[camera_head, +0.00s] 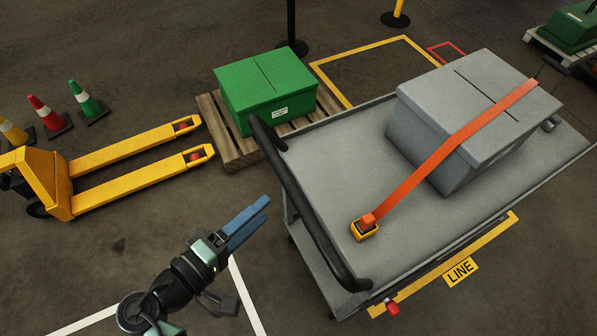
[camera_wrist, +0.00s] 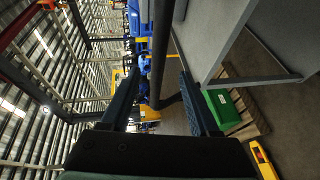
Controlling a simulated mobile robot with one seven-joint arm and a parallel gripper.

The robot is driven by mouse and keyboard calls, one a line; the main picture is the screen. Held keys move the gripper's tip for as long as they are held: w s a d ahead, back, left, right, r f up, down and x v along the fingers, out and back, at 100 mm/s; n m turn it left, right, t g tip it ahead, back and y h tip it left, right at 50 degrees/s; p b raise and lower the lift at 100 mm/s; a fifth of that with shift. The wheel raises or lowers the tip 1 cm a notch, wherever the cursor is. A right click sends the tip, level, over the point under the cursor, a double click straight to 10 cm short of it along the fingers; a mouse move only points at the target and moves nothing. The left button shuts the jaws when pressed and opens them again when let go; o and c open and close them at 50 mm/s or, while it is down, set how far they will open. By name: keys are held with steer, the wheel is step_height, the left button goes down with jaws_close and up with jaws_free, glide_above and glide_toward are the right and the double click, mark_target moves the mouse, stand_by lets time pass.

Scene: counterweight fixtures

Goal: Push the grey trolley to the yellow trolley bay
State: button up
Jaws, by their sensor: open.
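The grey trolley (camera_head: 330,165) stands at the right in the head view, with a black push handle (camera_head: 305,200) along its left end. It carries a grey lidded box (camera_head: 455,125) under an orange strap (camera_head: 455,145). A yellow floor outline (camera_head: 350,46) lies behind the trolley, partly hidden by it. Another yellow line (camera_head: 500,228), with a LINE plate (camera_head: 460,272), runs along the trolley's near side. Which outline is the bay is not clear. My gripper (camera_head: 264,208) is open and empty, left of the handle and apart from it.
A green box (camera_head: 265,85) sits on a wooden pallet (camera_head: 240,152) just left of the trolley. A yellow pallet jack (camera_head: 130,150) and several cones (camera_head: 85,98) are at the left. A black post (camera_head: 291,25) stands behind. Open floor lies around my gripper.

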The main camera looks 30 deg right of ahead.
steer(key=p+x, duration=0.2)
steer(key=x, duration=1)
steer(key=shift+d, duration=0.35)
steer(key=shift+f, duration=0.1)
steer(key=shift+c, duration=0.2)
jaws_close()
stand_by(0.5)
